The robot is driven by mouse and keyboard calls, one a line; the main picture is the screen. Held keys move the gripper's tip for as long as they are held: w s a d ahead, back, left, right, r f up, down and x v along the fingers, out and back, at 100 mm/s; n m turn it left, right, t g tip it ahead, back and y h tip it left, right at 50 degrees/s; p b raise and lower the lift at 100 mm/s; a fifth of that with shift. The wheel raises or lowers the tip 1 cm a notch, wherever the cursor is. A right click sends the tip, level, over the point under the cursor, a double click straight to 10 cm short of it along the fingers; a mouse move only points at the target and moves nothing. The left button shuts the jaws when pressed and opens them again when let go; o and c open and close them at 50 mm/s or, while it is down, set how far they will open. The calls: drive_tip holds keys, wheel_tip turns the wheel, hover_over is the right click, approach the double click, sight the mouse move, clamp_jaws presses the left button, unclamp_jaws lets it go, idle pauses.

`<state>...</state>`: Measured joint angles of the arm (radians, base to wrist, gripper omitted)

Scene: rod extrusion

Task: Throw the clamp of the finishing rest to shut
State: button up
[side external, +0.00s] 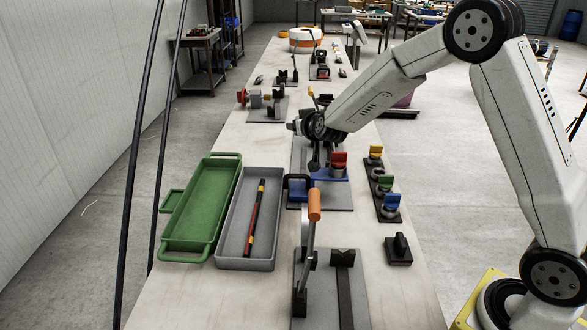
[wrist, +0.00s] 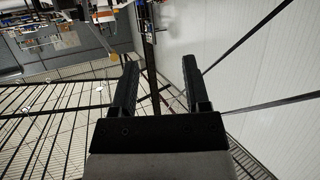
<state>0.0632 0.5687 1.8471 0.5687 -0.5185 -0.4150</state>
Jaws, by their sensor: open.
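In the side external view, a toggle clamp with an orange handle (side external: 314,205) stands at the near end of the bench, its lever raised. Beside it is a dark V-shaped rest (side external: 343,258) on a grey plate, with no rod visible in it. I cannot tell for certain that this is the finishing rest, as other fixtures stand farther back. My gripper (side external: 293,127) is over the middle of the bench, well behind and apart from this clamp. In the wrist view my gripper (wrist: 160,65) is open, with nothing between its fingers.
A grey tray (side external: 223,240) holds a black, red and yellow rod (side external: 256,215). A green tray (side external: 168,225) lies to its left. A blue fixture (side external: 328,174) with a red part sits under my arm. A dark strip (side external: 395,213) carries coloured parts; a black block (side external: 398,250) stands nearer.

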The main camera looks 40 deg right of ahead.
sight(311, 95)
drive_tip(key=w+d+r+m+h, duration=0.1)
drive_tip(key=w+d+m+h, duration=0.3)
drive_tip(key=d+h, duration=0.4)
drive_tip(key=shift+w+d+r+m, duration=0.3)
drive_tip(key=shift+w+d, duration=0.3)
drive_tip(key=shift+w, duration=0.05)
drive_tip(key=shift+w+d, duration=0.1)
drive_tip(key=shift+x, duration=3.7)
clamp_jaws()
